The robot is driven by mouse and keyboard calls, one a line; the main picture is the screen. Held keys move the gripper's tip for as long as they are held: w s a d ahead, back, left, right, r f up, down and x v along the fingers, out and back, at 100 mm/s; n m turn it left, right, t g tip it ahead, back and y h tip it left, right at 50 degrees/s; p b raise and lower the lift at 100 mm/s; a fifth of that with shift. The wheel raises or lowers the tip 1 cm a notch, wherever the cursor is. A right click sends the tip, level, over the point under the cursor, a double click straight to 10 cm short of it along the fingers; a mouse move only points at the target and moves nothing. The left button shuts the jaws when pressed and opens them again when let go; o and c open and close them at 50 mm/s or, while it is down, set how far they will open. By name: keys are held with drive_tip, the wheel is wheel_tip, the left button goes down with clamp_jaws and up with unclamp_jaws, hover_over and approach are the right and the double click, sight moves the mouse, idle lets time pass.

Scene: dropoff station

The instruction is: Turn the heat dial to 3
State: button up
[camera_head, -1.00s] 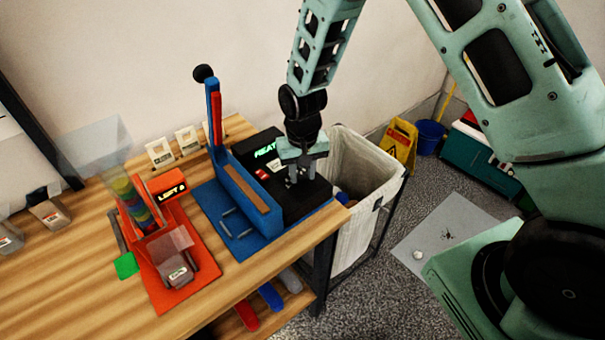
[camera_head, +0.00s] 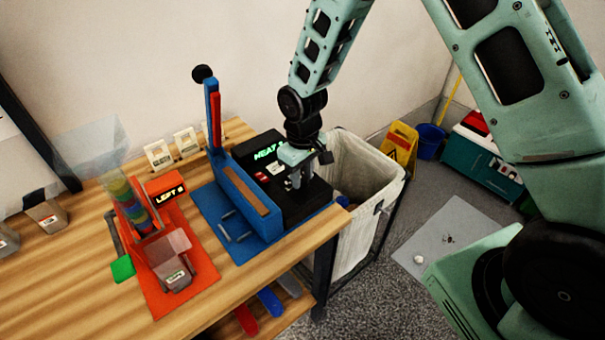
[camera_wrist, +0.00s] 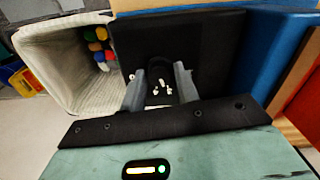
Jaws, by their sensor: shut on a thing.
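The black heat unit (camera_head: 308,207) stands on the blue press base (camera_head: 212,228) at the right end of the wooden table. Its green display (camera_head: 266,153) reads HEAT, with the digit largely hidden by my gripper. My gripper (camera_head: 297,184) points down over the unit's top. In the wrist view my gripper (camera_wrist: 160,82) has its two grey fingers on either side of the dark heat dial (camera_wrist: 160,65), shut on it. Small white marks show between the fingers. The dial's exact setting cannot be read.
A blue press with an upright lever (camera_head: 213,115) stands directly left of the unit. An orange station (camera_head: 200,262) with a display is further left. A lined bin (camera_head: 362,178) stands just past the table's right edge. Small labelled boxes (camera_head: 158,153) line the back.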

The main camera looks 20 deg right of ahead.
sight(302, 178)
idle(0.3)
drive_tip(key=o, duration=1)
drive_tip(key=shift+c, duration=0.2)
drive_tip(key=shift+r, duration=0.15)
wheel_tip(302, 178, up, 17)
drive_tip(key=b, duration=0.2)
drive_tip(key=shift+b, duration=0.35)
drive_tip(key=shift+r, duration=0.1)
drive_tip(key=s+a+n, duration=0.1)
drive_tip(key=s+a, duration=0.1)
drive_tip(key=s, duration=1.1)
drive_tip(key=s+a+n, duration=0.1)
drive_tip(key=s+a, duration=0.2)
drive_tip(key=s, duration=1)
drive_tip(key=shift+s+a+f+n+y, duration=0.3)
drive_tip(key=shift+s+f+n, duration=0.1)
